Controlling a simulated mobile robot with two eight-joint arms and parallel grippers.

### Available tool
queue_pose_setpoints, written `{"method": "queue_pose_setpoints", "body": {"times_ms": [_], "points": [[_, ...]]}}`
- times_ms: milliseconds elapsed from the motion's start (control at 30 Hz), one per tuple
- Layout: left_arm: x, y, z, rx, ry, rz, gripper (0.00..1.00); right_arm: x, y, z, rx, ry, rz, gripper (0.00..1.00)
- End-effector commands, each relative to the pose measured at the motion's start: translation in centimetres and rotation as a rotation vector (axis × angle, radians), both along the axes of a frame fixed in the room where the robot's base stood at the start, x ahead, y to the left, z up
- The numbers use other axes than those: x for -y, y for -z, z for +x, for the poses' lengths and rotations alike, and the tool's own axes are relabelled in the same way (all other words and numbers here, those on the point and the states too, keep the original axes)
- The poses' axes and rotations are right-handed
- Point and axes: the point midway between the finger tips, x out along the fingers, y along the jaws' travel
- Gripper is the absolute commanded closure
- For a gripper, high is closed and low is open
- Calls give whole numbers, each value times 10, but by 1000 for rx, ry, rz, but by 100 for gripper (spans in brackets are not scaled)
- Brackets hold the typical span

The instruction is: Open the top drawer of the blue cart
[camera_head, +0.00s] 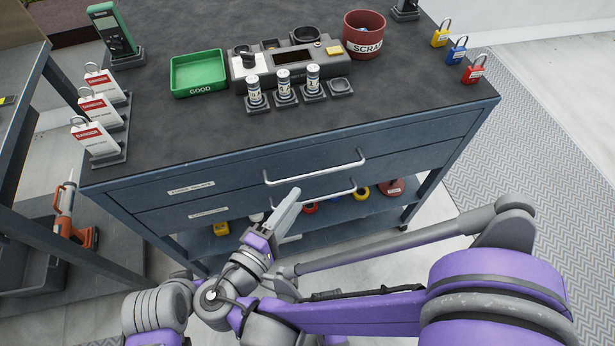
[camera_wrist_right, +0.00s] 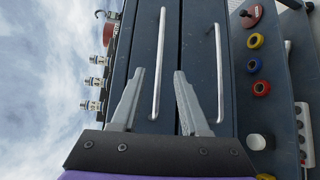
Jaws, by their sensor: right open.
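The blue cart (camera_head: 105,205) has a dark top and two drawer fronts below it. The top drawer (camera_head: 235,173) looks shut, flush with the cart's front. Its silver bar handle (camera_head: 315,168) also shows in the right wrist view (camera_wrist_right: 159,50), where the picture is turned on its side. My right gripper (camera_head: 292,200) is in front of the drawers, near the left part of the handles. In the wrist view its two fingers (camera_wrist_right: 160,73) are open and empty, with the top handle showing between them; contact cannot be told. My left gripper is not in view.
The lower drawer's handle (camera_head: 330,195) lies close below, beside one finger in the wrist view (camera_wrist_right: 218,75). A green tray (camera_head: 198,73), labelled cylinders (camera_head: 284,84), a red scrap bin (camera_head: 363,35) and padlocks (camera_head: 457,50) stand on the cart. Another bench stands at the left.

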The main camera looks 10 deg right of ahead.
Motion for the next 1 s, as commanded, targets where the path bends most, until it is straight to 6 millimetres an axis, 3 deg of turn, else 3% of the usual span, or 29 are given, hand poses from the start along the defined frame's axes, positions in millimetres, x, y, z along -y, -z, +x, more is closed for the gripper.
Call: {"method": "queue_pose_setpoints", "body": {"times_ms": [500,967,1000], "points": [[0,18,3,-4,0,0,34,62,12,63,-2,4,1,55],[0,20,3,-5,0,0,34,71,13,73,-2,0,2,55],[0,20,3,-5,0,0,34,71,13,73,-3,1,3,61]]}}
